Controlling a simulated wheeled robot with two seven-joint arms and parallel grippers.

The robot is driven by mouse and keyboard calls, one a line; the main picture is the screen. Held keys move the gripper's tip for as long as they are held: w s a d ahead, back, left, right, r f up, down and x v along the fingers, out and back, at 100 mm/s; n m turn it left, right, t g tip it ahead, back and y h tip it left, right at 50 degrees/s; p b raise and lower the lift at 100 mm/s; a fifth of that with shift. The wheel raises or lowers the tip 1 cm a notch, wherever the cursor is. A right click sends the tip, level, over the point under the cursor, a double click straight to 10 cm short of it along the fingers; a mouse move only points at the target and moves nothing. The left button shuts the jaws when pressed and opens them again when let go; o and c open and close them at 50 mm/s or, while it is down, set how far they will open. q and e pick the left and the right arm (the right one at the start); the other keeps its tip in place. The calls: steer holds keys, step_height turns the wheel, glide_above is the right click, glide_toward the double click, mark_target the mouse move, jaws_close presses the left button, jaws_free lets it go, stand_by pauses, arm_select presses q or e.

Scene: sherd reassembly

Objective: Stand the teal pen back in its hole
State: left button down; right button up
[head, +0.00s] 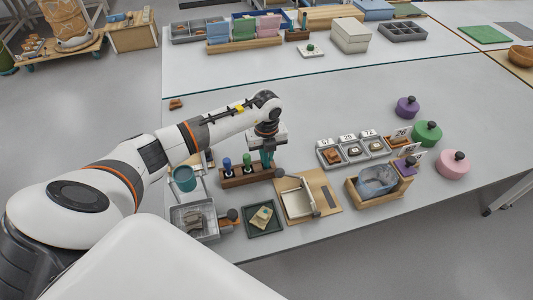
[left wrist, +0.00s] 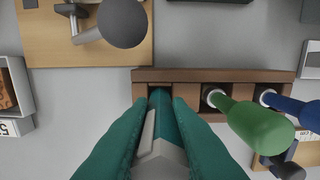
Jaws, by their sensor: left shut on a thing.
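The brown wooden pen rack (head: 248,178) stands on the table with a blue pen (head: 227,164) and a green pen (head: 247,161) upright in it. In the left wrist view the rack (left wrist: 215,76) also shows, with the green pen (left wrist: 250,125) and the blue pen (left wrist: 295,110) right of my fingers. My left gripper (head: 267,158) is over the rack's right end. It is shut on the teal pen (left wrist: 162,105), which points down at the rack's end position. The fingers hide much of the pen, and I cannot tell whether its tip is inside the hole. My right gripper is not in view.
A wooden board with a white frame (head: 298,203) lies right of the rack. A dark green tray (head: 264,219), a grey bin (head: 195,219) and a teal cup (head: 184,179) stand nearby. Small grey trays (head: 354,150) are further right.

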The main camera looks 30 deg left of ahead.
arm_select(q)
steer(key=c, duration=1.3)
jaws_free()
step_height(320, 180, up, 12)
steer(key=shift+r+b, duration=0.1)
steer(key=shift+b, duration=0.55)
